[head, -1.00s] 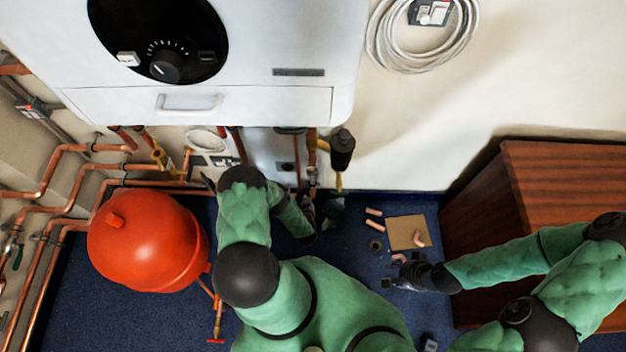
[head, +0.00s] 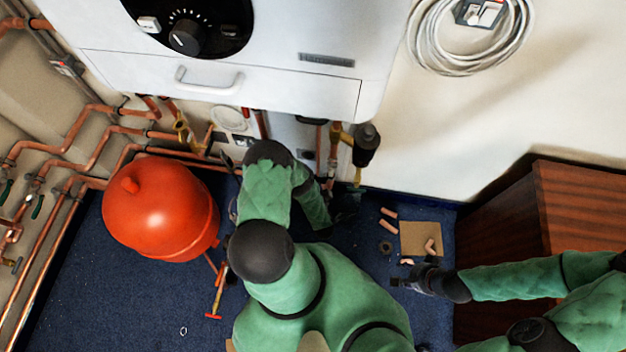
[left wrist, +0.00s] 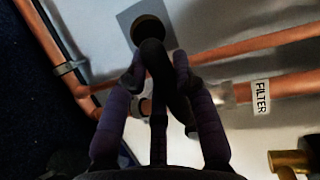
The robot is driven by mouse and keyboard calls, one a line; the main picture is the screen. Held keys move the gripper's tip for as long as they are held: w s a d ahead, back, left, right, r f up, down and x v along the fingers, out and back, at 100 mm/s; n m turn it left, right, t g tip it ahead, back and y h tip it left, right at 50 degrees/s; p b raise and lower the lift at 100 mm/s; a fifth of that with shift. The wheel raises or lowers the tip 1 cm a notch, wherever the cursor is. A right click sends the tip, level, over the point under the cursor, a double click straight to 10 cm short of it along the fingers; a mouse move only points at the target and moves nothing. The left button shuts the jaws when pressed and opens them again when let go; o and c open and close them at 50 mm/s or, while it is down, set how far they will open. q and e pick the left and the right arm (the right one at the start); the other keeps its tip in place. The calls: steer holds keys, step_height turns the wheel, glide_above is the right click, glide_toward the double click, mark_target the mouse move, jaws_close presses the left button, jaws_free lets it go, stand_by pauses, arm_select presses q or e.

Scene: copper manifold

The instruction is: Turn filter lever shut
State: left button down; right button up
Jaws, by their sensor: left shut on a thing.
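The white FILTER label (left wrist: 261,97) hangs on a copper pipe at the right of the left wrist view. My left gripper (left wrist: 158,75) has its two purple fingers close around a dark, narrow piece, which looks like the filter lever (left wrist: 154,52). The fingers and the dim light hide most of it, so its angle to the pipe is hard to tell. In the head view my left arm mostly covers that place. My right gripper (head: 402,282) is low over the floor by the cardboard piece, and its finger gap is too small to read.
An orange-red tank (head: 160,210) stands left of my left arm. Copper pipes (head: 75,150) run along the left wall. The white boiler (head: 260,85) overhangs at the top. A cardboard square (head: 420,238) with copper bits lies on the floor. A wooden cabinet (head: 500,240) stands right.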

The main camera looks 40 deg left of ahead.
arm_select(q)
steer(key=shift+r+m, duration=0.35)
steer(key=shift+m, duration=0.15)
steer(key=shift+w+a+r+y, duration=0.1)
steer(key=shift+r+y, duration=0.05)
steer(key=shift+y, duration=0.15)
steer(key=c, duration=1)
jaws_free()
steer(key=shift+s+d, duration=0.2)
steer(key=v, duration=1.1)
steer(key=shift+s+d, duration=0.15)
steer(key=shift+s, duration=0.05)
